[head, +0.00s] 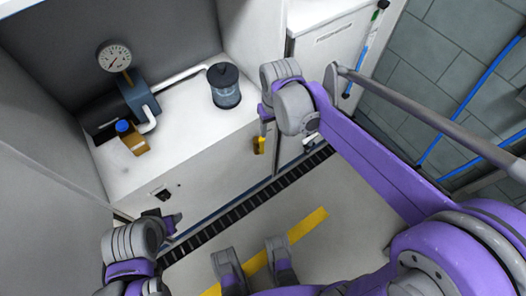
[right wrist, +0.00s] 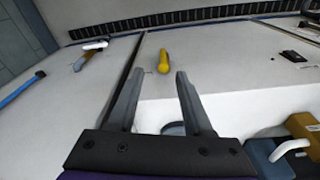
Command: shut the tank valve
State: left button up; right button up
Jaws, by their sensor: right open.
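A yellow lever (head: 259,146), which looks like the tank valve's handle, sits on the front of the white cabinet below the worktop. It hangs about upright in the head view. My right gripper (right wrist: 180,76) is open and empty, apart from the lever. In the head view its fingers are mostly hidden behind my right wrist. My left gripper (head: 172,221) is low at the left; its jaws are too unclear to read.
On the white worktop (head: 190,118) stand a pump (head: 140,100) with a gauge (head: 114,58), a brown box (head: 133,140) and a dark canister (head: 224,86). A black latch (head: 163,193) is on the cabinet front. A dark floor grating (head: 245,205) runs along its foot.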

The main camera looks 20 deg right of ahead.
jog(key=g+b, duration=0.1)
jog(key=b, duration=0.2)
send_over(262, 145)
jog(key=f, duration=0.5)
jog(key=w+f, duration=0.1)
jog(key=f, duration=0.1)
jog(key=shift+f, duration=0.25)
notch_tip(262, 145, down, 10)
jog(key=shift+s+d+f+b, duration=0.1)
jog(key=shift+f+b, duration=0.05)
jog(key=shift+b, duration=1.05)
pick_arm(q)
notch_tip(262, 145, down, 8)
jog(key=shift+w, duration=0.25)
pick_arm(e)
grip_shut()
